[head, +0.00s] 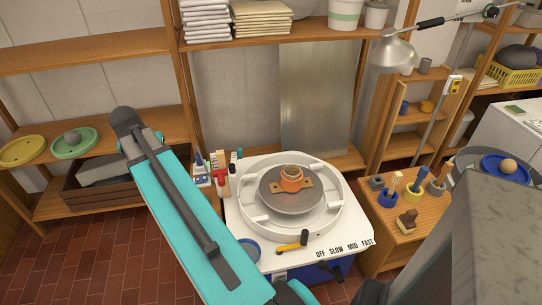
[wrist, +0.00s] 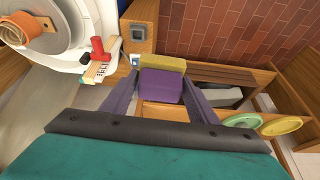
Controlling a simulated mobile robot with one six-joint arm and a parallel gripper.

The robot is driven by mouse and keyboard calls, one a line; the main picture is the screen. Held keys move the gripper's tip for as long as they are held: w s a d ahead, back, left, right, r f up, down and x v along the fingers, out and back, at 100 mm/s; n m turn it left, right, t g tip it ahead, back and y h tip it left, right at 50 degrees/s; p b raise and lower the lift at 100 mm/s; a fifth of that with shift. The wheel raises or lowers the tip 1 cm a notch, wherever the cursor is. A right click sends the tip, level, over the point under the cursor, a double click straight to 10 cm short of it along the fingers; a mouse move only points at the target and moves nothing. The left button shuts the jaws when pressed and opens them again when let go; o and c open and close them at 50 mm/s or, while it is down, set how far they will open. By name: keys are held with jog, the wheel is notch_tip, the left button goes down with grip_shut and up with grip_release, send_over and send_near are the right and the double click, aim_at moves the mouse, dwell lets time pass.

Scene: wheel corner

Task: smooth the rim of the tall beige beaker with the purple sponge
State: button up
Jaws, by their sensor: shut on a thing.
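My gripper (wrist: 160,88) is shut on the purple sponge (wrist: 160,86) in the wrist view, one finger on each side. A yellow-green layer shows along the sponge's far edge. The beige-rimmed vessel (head: 292,171) stands on the wheel head (head: 291,204), inside an orange collar (head: 291,184). It looks short from above, and its height is hidden. Its rim also shows at the top left of the wrist view (wrist: 12,30), well apart from the sponge. The sponge and gripper fingers are not visible in the head view.
A white splash pan (head: 333,213) surrounds the wheel. A lever with a black knob (head: 304,237) sits near the speed labels. A tool rack with a red tool (head: 222,178) stands left of the pan. A stool with tool cups (head: 387,198) is at right. Shelves flank the wheel.

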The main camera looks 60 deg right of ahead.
jog(key=s+d+f+m+g+p, duration=0.2)
jog(key=s+d+f+m, duration=0.15)
jog(key=s+d, duration=0.65)
jog(key=s+d+f+m+g+p, duration=0.1)
jog(key=s+d+f+m, duration=0.35)
jog(key=d, duration=0.95)
jog(key=s+d+f+m+g+p, duration=0.1)
jog(key=s+d+m, duration=0.3)
jog(key=s, duration=0.7)
jog(key=s+d+f+m+g+p, duration=0.1)
jog(key=s+d+f+m+g, duration=0.1)
jog(key=s+d, duration=0.6)
jog(key=s+f+m, duration=0.1)
jog(key=s+m, duration=0.1)
jog(key=s, duration=0.2)
jog(key=shift+f+y, duration=0.25)
jog(key=shift+y, duration=0.05)
jog(key=shift+a+f, duration=0.1)
jog(key=shift+f, duration=0.05)
jog(key=shift+f+b, duration=0.75)
jog(key=shift+f, duration=1.5)
jog(key=shift+f+b, duration=0.45)
jog(key=shift+f, duration=0.15)
jog(key=shift+s+d, duration=0.1)
jog(key=shift+d, duration=0.1)
jog(key=shift+s+d+r, duration=0.15)
jog(key=shift+s+d, duration=0.4)
jog(key=shift+d, duration=0.2)
